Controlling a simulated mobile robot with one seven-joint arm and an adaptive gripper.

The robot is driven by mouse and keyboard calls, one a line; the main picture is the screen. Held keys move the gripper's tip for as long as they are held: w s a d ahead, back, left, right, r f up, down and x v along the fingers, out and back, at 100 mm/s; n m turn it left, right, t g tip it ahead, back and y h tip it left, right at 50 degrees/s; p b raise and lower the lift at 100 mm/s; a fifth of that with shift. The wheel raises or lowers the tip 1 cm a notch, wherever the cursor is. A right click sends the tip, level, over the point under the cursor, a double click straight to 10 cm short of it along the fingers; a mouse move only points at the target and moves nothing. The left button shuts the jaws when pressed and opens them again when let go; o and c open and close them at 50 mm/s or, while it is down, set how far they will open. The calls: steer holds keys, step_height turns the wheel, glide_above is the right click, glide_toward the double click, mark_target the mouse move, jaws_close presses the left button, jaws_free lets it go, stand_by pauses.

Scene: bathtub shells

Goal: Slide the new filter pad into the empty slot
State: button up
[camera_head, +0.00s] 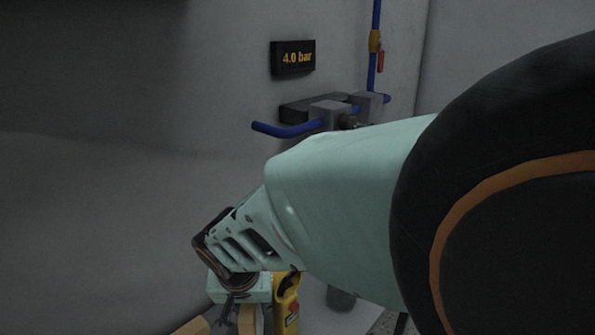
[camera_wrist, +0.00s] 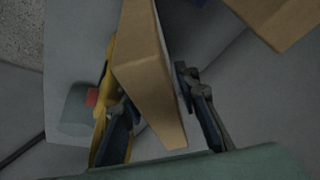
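My gripper (camera_wrist: 155,100) points down, with one dark finger on each side of a tan block (camera_wrist: 150,75) in the wrist view. The block could be the filter pad, but I cannot be sure. The fingers lie close to its two sides; I cannot tell whether they press on it. In the head view my gripper (camera_head: 230,307) is small and low, partly cut off by the bottom edge. A tan piece (camera_head: 247,321) shows beside the fingers there. I cannot make out the empty slot in either view.
A yellow device (camera_head: 287,303) with a red part stands just right of my gripper. Another tan block (camera_wrist: 275,12) lies at the upper right of the wrist view.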

steer(key=shift+f, duration=0.25)
stand_by(0.4)
jaws_close()
